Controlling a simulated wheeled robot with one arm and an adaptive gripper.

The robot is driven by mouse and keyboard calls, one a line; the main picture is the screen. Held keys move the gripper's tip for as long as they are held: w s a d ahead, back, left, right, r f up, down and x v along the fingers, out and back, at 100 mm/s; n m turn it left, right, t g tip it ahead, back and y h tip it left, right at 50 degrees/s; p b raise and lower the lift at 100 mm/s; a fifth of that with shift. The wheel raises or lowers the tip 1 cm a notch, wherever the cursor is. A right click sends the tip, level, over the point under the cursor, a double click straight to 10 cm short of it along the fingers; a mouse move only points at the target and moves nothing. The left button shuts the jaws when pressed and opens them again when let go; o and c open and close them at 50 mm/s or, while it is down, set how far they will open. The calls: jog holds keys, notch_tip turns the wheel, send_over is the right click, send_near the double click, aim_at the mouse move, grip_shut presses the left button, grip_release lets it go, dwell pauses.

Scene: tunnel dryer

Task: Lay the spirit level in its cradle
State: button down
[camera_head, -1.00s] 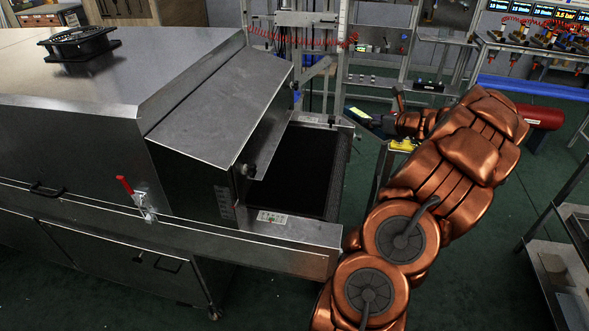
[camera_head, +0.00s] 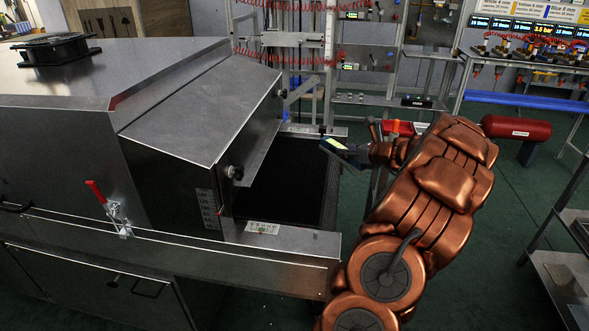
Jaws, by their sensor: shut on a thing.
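My gripper (camera_head: 343,151) is at the end of my copper-coloured arm, beside the right edge of the dryer's dark conveyor belt. It is dark and small in this view. A pale yellow-green piece (camera_head: 332,143) shows at its fingertips. It looks like part of the spirit level, shut in the jaws, but most of its shape is hidden or too small to make out. I cannot pick out the cradle with certainty; my arm covers the area behind and to the right of the gripper.
The steel tunnel dryer (camera_head: 200,95) fills the left, with its black belt (camera_head: 285,180) coming out from under the hood. A red toggle clamp (camera_head: 97,192) stands on its near rail. A red cylinder (camera_head: 515,127) is behind my arm. A metal shelf (camera_head: 565,275) stands at right.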

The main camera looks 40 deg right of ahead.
jog(key=w+a, duration=0.3)
jog(key=w, duration=0.1)
jog(key=w+a+f, duration=0.1)
jog(key=w+a, duration=0.2)
jog(key=w, duration=0.1)
jog(key=w+a+f+b, duration=0.1)
jog(key=w+a, duration=0.2)
jog(key=w, duration=0.2)
jog(key=shift+f, duration=0.1)
notch_tip(320, 180, down, 4)
jog(key=shift+f+b, duration=0.15)
jog(key=shift+b, duration=0.15)
jog(key=shift+w+a, duration=0.25)
jog(key=shift+w, duration=0.1)
jog(key=shift+f, duration=0.1)
jog(key=shift+f, duration=0.25)
jog(key=c, duration=0.8)
grip_release()
jog(key=shift+r, duration=0.1)
